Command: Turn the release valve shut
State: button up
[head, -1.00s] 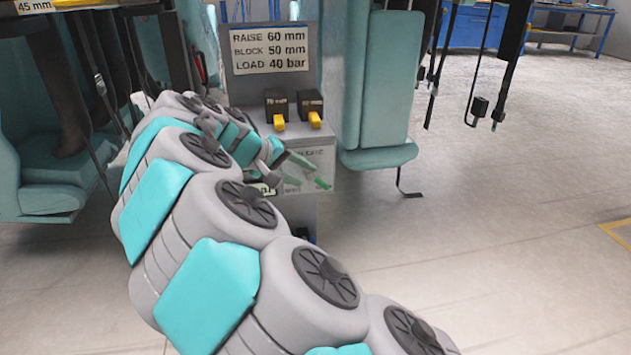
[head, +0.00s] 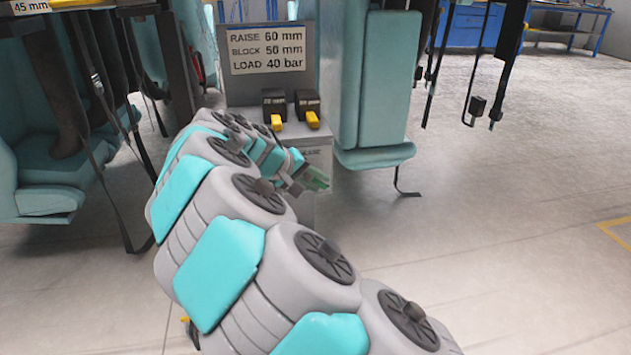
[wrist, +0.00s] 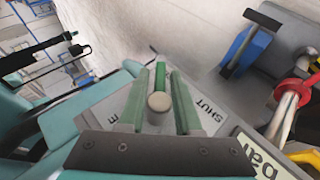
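The release valve shows in the wrist view as a round pale knob (wrist: 159,101) with a dark green lever (wrist: 160,76) pointing away toward the top of the picture. It sits on a light panel (wrist: 212,122) lettered SHUT to the right; a partly hidden letter E shows to the left. My gripper (wrist: 157,80) is open, its two pale green fingers on either side of the knob and lever, with gaps visible on both sides. In the head view my gripper (head: 318,179) is at the front of the grey cabinet, and my arm and fingers hide most of the valve panel.
Two black blocks with yellow tabs (head: 290,108) stand on the cabinet top, below a RAISE, BLOCK, LOAD sign (head: 266,49). A blue part with a black T-handle (wrist: 246,45) and a red ring (wrist: 293,91) lie to the right in the wrist view.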

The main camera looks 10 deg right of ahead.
grip_shut()
jog(key=shift+a, duration=0.1)
jog(key=y, duration=0.3)
jog(key=shift+a+f+m, duration=0.25)
jog(key=shift+m, duration=0.15)
jog(key=shift+a+r+m+y+b, duration=0.1)
jog(key=shift+a+m+y+b, duration=0.3)
jog(key=shift+y, duration=1.9)
jog(key=shift+a+r+m+y+b, duration=0.1)
jog(key=shift+a+m+y+b, duration=0.35)
jog(key=shift+y, duration=1.85)
jog(key=shift+a+m+y+b, duration=0.25)
jog(key=shift+a+m+y, duration=0.3)
jog(key=shift+y, duration=1.75)
